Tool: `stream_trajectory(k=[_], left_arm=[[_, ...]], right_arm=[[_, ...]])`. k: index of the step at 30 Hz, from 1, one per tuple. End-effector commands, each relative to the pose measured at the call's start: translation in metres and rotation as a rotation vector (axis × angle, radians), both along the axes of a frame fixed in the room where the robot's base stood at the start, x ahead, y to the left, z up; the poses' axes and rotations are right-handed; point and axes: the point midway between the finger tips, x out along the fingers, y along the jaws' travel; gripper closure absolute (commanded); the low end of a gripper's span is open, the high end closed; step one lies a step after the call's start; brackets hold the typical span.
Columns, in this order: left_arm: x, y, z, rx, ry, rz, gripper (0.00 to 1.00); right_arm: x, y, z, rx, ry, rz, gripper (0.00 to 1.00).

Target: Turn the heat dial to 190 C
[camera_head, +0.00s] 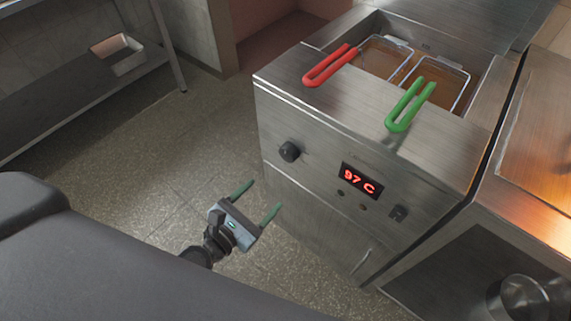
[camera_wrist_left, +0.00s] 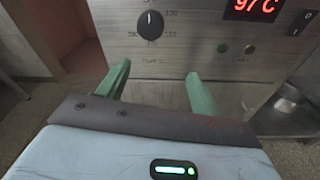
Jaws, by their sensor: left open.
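The heat dial (camera_head: 289,151) is a round black knob on the left of the steel fryer's front panel. It also shows in the left wrist view (camera_wrist_left: 150,24), with a pale pointer mark at its top and printed markings around it too small to read surely. The red display (camera_head: 360,181) reads 97 C. My left gripper (camera_head: 259,199) is open and empty, in front of the panel and below the dial, apart from it. In the left wrist view its two green fingers (camera_wrist_left: 158,80) point toward the panel below the dial. My right gripper is in neither view.
Red (camera_head: 330,66) and green (camera_head: 410,105) basket handles overhang the fryer top. A steel pot (camera_head: 523,297) stands at lower right. The floor left of the fryer is clear.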

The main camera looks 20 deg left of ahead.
Motion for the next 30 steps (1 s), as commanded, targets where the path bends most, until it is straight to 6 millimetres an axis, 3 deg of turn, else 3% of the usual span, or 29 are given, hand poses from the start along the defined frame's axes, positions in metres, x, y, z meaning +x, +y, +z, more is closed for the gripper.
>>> stream_trajectory(k=[3,8,17,30], left_arm=[[0.021,0.002,0.008,-0.252,0.007,0.035,0.35],[0.033,0.004,0.017,-0.422,0.015,0.050,0.35],[0.042,0.002,0.021,-0.445,0.013,0.051,0.35],[0.099,-0.015,0.020,-0.442,0.016,0.050,0.35]], right_arm=[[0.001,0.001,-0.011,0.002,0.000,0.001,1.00],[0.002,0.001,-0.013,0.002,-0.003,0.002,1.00],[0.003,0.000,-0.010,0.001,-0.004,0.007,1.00],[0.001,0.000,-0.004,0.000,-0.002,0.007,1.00]])
